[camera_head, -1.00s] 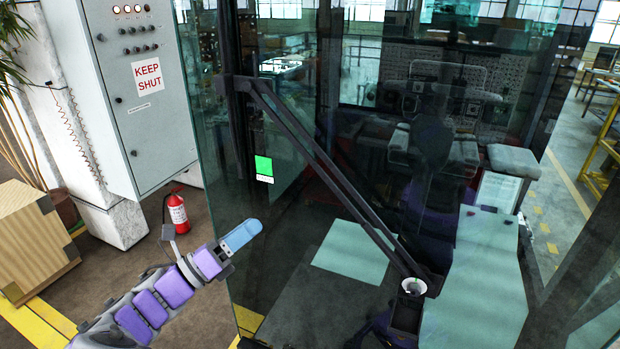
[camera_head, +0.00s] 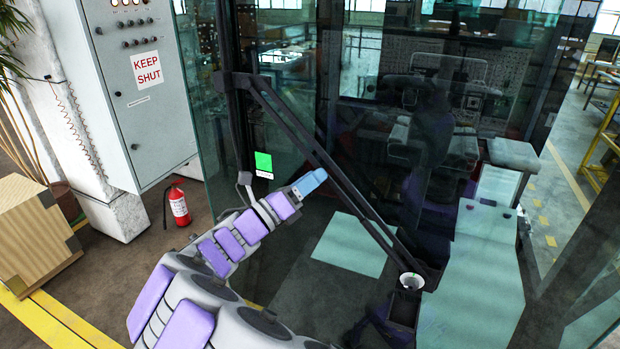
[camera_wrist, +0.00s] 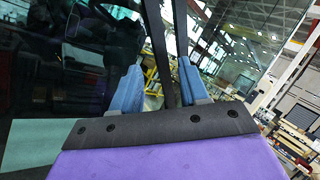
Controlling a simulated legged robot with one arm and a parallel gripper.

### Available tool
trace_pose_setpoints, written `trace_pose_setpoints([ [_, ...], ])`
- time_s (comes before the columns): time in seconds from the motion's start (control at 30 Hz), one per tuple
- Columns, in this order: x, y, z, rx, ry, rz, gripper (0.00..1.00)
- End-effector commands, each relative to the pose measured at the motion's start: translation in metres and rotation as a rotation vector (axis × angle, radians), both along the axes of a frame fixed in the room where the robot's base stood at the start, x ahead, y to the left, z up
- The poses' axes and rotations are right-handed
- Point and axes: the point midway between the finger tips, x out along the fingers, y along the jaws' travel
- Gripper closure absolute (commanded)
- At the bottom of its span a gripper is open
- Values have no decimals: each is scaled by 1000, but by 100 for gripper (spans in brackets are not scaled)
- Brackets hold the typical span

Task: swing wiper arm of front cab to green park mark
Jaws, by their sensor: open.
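The dark wiper arm (camera_head: 345,190), made of two long bars, slants across the front cab's glass from upper left to a base with a white ring at lower right. The green park mark (camera_head: 263,162) is on the glass left of the arm, above a small white label. My gripper (camera_head: 314,181) has blue fingers and is at the arm's middle, right of and slightly below the mark. In the wrist view my gripper (camera_wrist: 158,82) is open, with a dark bar of the wiper arm (camera_wrist: 157,45) between its fingers. I cannot tell whether they touch it.
A grey cabinet (camera_head: 150,120) marked KEEP SHUT stands at left, with a red fire extinguisher (camera_head: 178,205) beside it. A wooden crate (camera_head: 35,235) is at far left. The cab's glass lies close behind the wiper arm.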

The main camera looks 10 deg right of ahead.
Motion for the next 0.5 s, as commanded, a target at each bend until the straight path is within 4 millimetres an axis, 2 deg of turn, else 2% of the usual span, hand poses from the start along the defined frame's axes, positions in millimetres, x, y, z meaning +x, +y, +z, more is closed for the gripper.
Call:
trace_pose_setpoints([
  [0.1,1,-6,1,2,0,0,56],
  [0.3,1,-5,1,1,-1,0,56],
  [0.5,2,-1,1,0,0,-1,74],
])
